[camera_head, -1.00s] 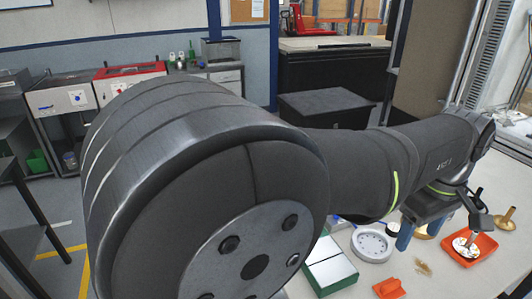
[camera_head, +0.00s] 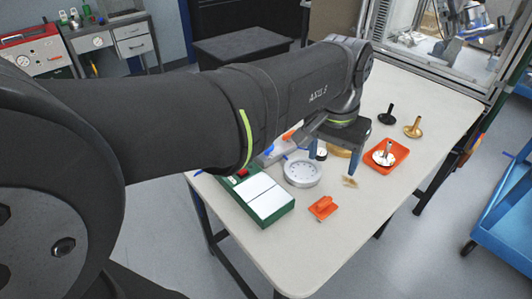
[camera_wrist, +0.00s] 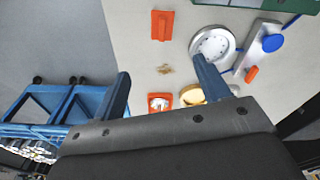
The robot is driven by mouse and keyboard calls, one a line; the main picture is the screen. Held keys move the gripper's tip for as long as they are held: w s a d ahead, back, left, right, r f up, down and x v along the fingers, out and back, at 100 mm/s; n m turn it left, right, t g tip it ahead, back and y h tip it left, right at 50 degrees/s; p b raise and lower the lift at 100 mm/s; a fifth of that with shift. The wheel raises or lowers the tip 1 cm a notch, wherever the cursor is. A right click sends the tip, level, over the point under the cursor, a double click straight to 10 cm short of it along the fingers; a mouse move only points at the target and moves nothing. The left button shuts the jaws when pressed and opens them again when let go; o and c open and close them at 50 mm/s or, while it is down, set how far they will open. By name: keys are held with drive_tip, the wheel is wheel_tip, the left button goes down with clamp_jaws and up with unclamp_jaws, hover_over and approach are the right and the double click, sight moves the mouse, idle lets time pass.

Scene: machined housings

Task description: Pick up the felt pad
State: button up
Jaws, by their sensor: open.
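An orange rectangular pad with a raised grip (camera_head: 323,207) lies on the pale table near its front edge; it seems to be the felt pad, though no felt face shows. In the wrist view the orange pad (camera_wrist: 162,25) is at the top, beyond my fingertips. My gripper (camera_head: 334,165) points down with its two blue fingers apart and nothing between them. It is above the table, behind the pad in the head view. In the wrist view a small tan heap (camera_wrist: 164,69) shows between the fingers (camera_wrist: 161,70); it lies on the table.
A round grey flange (camera_head: 302,173) and a green case with white panels (camera_head: 265,200) lie left of the pad. An orange tray (camera_head: 372,166) holds a metal part. Black (camera_head: 387,118) and brass (camera_head: 413,130) handled parts stand behind. The table right of the pad is clear.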

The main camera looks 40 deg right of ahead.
drive_tip(key=m, duration=0.3)
hover_over(325, 202)
drive_tip(key=f, duration=0.7)
drive_tip(key=a+f, duration=0.1)
drive_tip(key=f, duration=0.3)
drive_tip(key=shift+s+f, duration=0.15)
drive_tip(key=shift+w+d+f, duration=0.1)
drive_tip(key=shift+d+f, duration=0.1)
drive_tip(key=shift+f, duration=0.8)
drive_tip(key=shift+w+d+f, duration=0.1)
drive_tip(key=shift+d+f, duration=0.05)
drive_tip(key=shift+f, duration=0.9)
drive_tip(key=shift+d+f, duration=0.2)
drive_tip(key=shift+f, duration=0.8)
drive_tip(key=c, duration=1.1)
